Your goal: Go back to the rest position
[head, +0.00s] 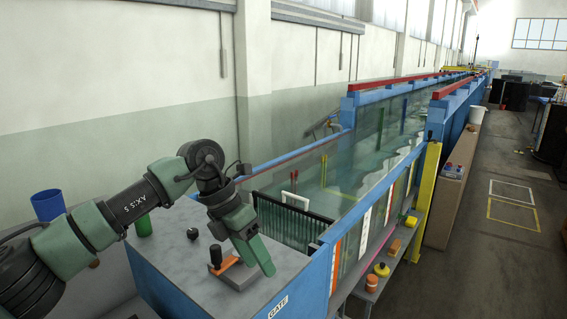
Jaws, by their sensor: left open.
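My left arm comes in from the left and bends down over the grey top of the blue box marked GATE (278,307). My left gripper (262,262) is open and points down, seen from the side. It is close to a small lever with an orange base (226,264) and a dark handle on a light plate. Whether it touches the lever or the plate is unclear. The space between its fingers is hidden. My right gripper does not show.
A blue container (48,205) is at left. The glass flume (345,170) runs away behind. The floor at right (480,270) is mostly clear.

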